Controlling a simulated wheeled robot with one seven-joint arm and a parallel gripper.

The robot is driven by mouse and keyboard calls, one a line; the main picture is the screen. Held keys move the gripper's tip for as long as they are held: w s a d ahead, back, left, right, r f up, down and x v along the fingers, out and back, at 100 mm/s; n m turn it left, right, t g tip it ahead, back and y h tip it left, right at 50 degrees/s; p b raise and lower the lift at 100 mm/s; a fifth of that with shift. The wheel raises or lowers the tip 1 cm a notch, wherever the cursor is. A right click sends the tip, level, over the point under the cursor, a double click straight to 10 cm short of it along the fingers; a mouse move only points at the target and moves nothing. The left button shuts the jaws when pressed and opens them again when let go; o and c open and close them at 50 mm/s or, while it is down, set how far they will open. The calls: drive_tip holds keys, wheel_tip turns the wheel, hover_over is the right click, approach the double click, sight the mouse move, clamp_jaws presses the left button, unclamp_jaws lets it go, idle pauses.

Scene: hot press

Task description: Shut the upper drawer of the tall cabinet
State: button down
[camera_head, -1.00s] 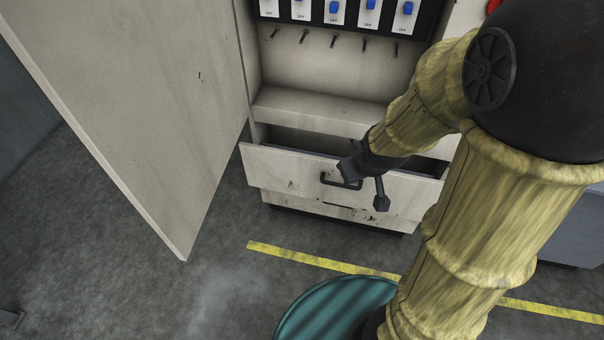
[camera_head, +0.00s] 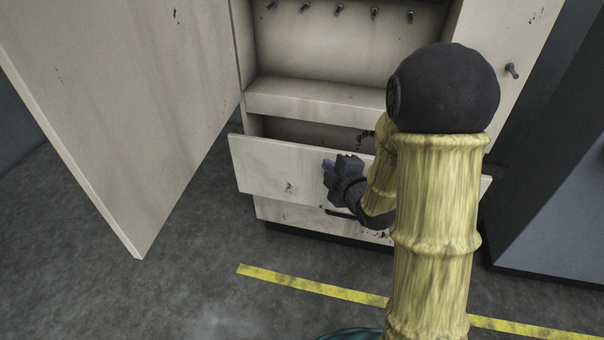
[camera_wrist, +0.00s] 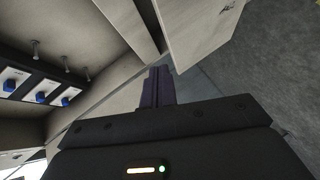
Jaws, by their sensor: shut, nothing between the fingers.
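The tall cabinet (camera_head: 300,95) stands open in the head view. Its upper drawer (camera_head: 270,165) is pulled out, with a dark gap behind its off-white, stained front. My gripper (camera_head: 328,164) is at the middle of that drawer front, around where its handle was seen; the handle is hidden behind it. The fingers are shut and empty. I cannot tell whether they touch the front. In the wrist view the shut fingers (camera_wrist: 158,86) point up the picture over pale cabinet panels. A lower drawer (camera_head: 290,213) with a dark handle sits below, shut.
The cabinet's door (camera_head: 120,110) swings wide at left. Several hooks (camera_head: 340,10) line the inside back. A dark grey cabinet (camera_head: 560,200) stands at right. A yellow floor line (camera_head: 310,285) crosses in front. The grey floor at lower left is clear.

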wheel_tip(320, 180, down, 7)
drive_tip(key=a+n+t+y+b, duration=0.2)
drive_tip(key=n+y+b, duration=0.1)
drive_tip(key=n+b, duration=0.2)
drive_tip(key=b, duration=0.2)
drive_tip(key=shift+w+a+f+y+b, duration=0.15)
drive_tip(key=shift+w+a+y+b, duration=0.15)
drive_tip(key=shift+a+b, duration=0.1)
drive_tip(key=b, duration=0.2)
approach(295, 147)
drive_tip(key=a, duration=0.4)
drive_tip(key=w, duration=0.2)
drive_tip(key=w+d, duration=0.1)
drive_tip(key=w, duration=0.1)
drive_tip(key=shift+w+f+b, duration=0.1)
drive_tip(key=shift+f+b, duration=0.15)
drive_tip(key=shift+b, duration=0.05)
drive_tip(key=shift+w+d, duration=0.15)
drive_tip(key=shift+w, duration=0.35)
